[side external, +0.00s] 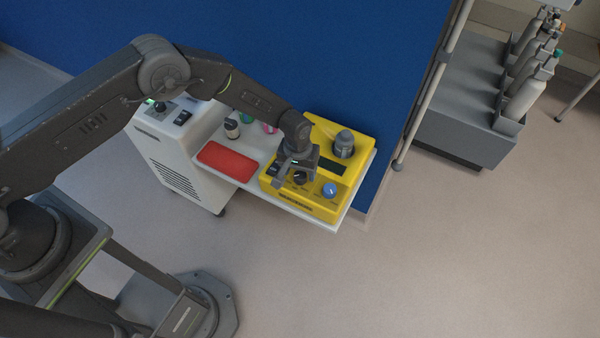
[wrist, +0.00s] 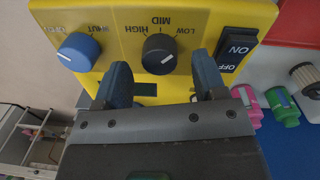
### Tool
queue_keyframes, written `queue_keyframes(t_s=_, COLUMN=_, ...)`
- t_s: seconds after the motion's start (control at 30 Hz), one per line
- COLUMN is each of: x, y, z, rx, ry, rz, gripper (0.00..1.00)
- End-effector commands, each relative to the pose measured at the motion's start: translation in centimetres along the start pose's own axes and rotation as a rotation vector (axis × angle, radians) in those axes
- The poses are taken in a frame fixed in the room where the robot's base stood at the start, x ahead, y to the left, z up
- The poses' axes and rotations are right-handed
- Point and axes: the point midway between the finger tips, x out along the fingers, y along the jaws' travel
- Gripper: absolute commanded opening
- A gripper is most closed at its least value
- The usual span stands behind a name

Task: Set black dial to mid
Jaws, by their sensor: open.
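The black dial (wrist: 160,55) is a round knob on a yellow unit (wrist: 205,15), beside LOW, MID and HIGH markings that appear upside down in the wrist view. Its white mark sits on its right part, away from the MID marking at the top of the picture; I cannot tell its exact setting. In the side external view the dial (side external: 300,178) shows just by my gripper (side external: 291,174). In the wrist view my gripper (wrist: 158,78) is open and empty, its two fingers apart on the near side of the dial, one to each side. I see no contact with the dial.
A blue knob (wrist: 79,52) and a black ON/OFF rocker switch (wrist: 236,50) flank the dial. A grey capped cylinder (side external: 344,144) stands on the yellow unit. A red mat (side external: 228,160) and small bottles (side external: 232,128) share the white shelf. A blue panel (side external: 330,60) stands behind.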

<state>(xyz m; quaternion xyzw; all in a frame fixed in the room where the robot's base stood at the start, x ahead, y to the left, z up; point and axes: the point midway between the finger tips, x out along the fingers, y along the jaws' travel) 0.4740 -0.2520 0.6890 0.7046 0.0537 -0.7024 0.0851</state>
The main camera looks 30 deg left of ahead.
Motion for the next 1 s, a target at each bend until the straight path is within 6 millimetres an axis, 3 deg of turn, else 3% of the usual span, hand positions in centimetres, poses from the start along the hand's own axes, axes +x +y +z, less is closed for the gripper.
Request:
queue_keyframes(t_s=0.2, x=1.8, y=0.0, z=0.0, rx=0.000, ry=0.001, rz=0.001, gripper=0.65)
queue_keyframes(t_s=0.5, x=2.0, y=0.0, z=0.0, rx=0.000, ry=0.001, rz=0.001, gripper=0.65)
queue_keyframes(t_s=1.0, x=2.0, y=0.0, z=0.0, rx=0.000, ry=0.001, rz=0.001, gripper=0.18)
